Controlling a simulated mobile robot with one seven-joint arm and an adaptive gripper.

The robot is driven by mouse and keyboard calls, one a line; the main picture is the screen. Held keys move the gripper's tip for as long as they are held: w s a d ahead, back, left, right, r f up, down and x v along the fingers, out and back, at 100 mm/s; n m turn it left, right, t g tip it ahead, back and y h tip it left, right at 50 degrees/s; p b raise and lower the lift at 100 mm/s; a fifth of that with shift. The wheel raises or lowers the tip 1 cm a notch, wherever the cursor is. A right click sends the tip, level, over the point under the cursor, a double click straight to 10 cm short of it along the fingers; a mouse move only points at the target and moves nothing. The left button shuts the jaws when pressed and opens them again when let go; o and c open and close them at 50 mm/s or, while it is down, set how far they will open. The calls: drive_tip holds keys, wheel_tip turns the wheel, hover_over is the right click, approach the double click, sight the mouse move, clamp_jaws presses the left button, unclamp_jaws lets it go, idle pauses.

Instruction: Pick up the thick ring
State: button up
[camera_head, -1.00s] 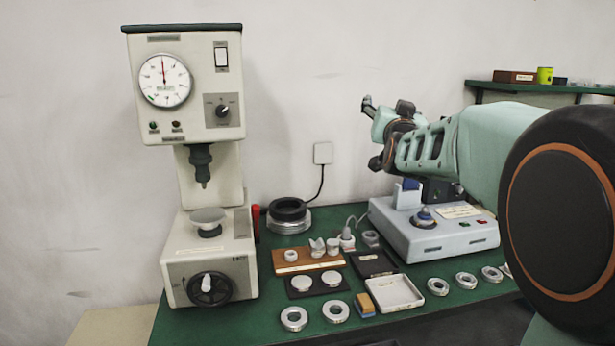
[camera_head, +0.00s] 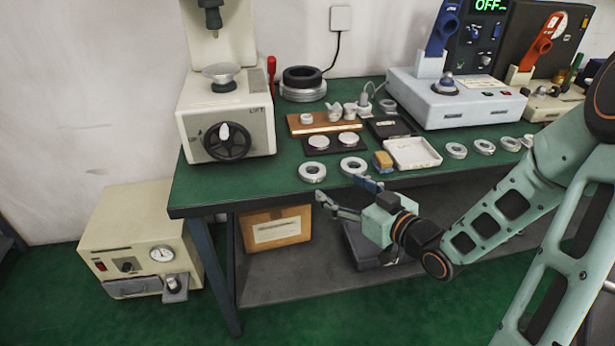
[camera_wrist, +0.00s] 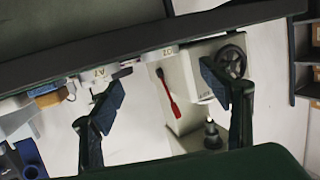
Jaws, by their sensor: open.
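Several metal rings lie flat on the green table. Two of them, a left ring (camera_head: 312,172) and a right ring (camera_head: 353,166), are near the front edge in the head view. Three more, including a ring (camera_head: 456,150), lie in a row to the right. I cannot tell for certain which one is the thick ring. My gripper (camera_head: 347,197) is open and empty, in front of the table's front edge, apart from the rings.
A press with a handwheel (camera_head: 227,142) stands at the left of the table (camera_head: 225,188). A yellow block (camera_head: 383,160) and a white tray (camera_head: 412,153) sit close to the front rings. The table edge is near my gripper. A lower shelf holds a cardboard box (camera_head: 275,228).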

sight(313, 171)
drive_tip(key=b+x, duration=0.2)
drive_tip(key=x, duration=0.8)
drive_tip(key=shift+w+a, duration=0.2)
drive_tip(key=shift+a, duration=0.05)
drive_tip(key=shift+r, duration=0.1)
drive_tip(key=c, duration=1.5)
drive_tip(key=shift+c, duration=0.4)
drive_tip(key=shift+r, duration=0.15)
